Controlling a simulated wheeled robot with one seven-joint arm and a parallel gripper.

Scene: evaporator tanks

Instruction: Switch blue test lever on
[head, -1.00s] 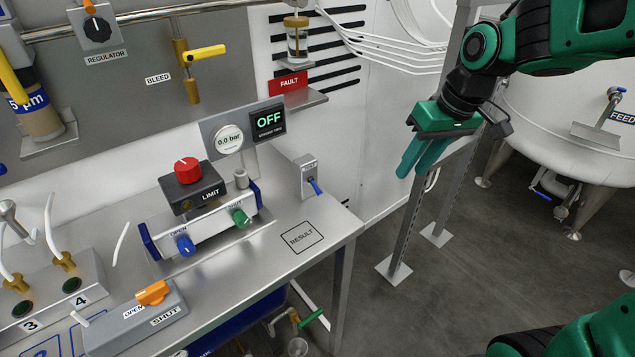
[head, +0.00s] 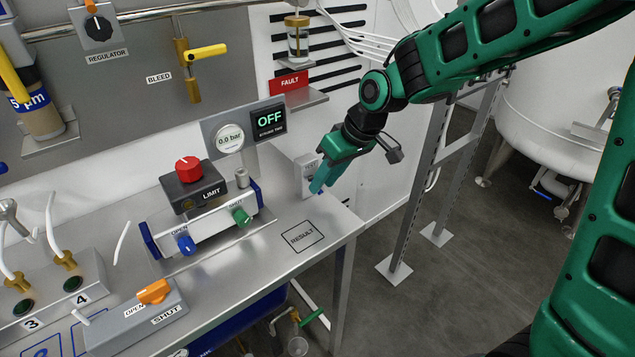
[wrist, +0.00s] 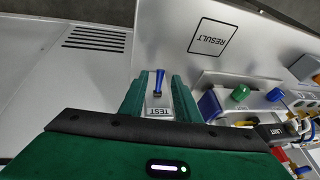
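The blue test lever (wrist: 159,82) sticks out from a small grey box labelled TEST (wrist: 157,106), seen in the wrist view. In the head view the grey box (head: 304,178) stands on the bench near its right end, and the lever is mostly hidden by my fingers. My gripper (head: 318,184) is at the box. In the wrist view its two green fingers (wrist: 159,78) are apart, one on each side of the lever and box. I cannot tell whether either finger touches them. The display (head: 268,121) reads OFF.
Left of the box stand the LIMIT block (head: 193,188) with a red knob and a fixture with blue (head: 185,244) and green (head: 241,217) knobs. A RESULT square (head: 303,236) marks bare bench in front. A grey post (head: 420,195) stands beyond the bench.

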